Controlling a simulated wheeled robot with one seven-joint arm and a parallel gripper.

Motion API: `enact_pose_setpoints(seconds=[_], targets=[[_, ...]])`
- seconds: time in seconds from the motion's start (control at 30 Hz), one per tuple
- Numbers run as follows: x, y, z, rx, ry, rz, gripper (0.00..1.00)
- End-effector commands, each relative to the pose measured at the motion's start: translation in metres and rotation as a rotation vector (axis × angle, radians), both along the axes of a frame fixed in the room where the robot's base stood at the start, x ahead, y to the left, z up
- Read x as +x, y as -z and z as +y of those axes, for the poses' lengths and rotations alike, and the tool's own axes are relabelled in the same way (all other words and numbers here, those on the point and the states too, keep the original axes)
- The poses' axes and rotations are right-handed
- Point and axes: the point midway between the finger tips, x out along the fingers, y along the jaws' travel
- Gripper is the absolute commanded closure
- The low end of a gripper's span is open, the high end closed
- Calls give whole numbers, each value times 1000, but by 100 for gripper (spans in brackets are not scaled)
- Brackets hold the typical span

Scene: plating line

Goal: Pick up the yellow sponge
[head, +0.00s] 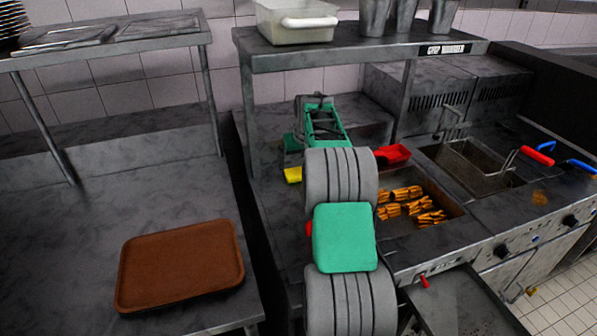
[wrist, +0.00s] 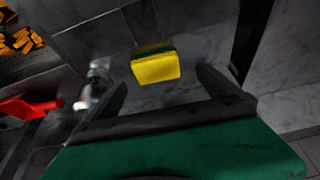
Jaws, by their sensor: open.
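The yellow sponge (head: 293,174) lies on the grey counter left of the arm in the head view, partly hidden by my gripper. In the wrist view the sponge (wrist: 156,68) shows its yellow side and a dark green top edge. It sits ahead of my gripper (wrist: 165,85), between the lines of the two dark fingers. The fingers are spread apart with nothing held.
A brown tray (head: 181,265) lies on the left counter. A red scoop (head: 392,155) is right of my arm, by a bin of fries (head: 409,203). A shelf (head: 360,55) overhangs the back, on a post. Fryer baskets with red and blue handles are further right.

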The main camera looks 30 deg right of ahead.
Motion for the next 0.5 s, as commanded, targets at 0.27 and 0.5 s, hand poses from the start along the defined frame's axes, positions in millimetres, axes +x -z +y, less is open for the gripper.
enact_pose_setpoints(seconds=[0.27,0.5], targets=[[16,30,-12,-1,2,-2,0],[33,64,-20,0,1,-2,0]])
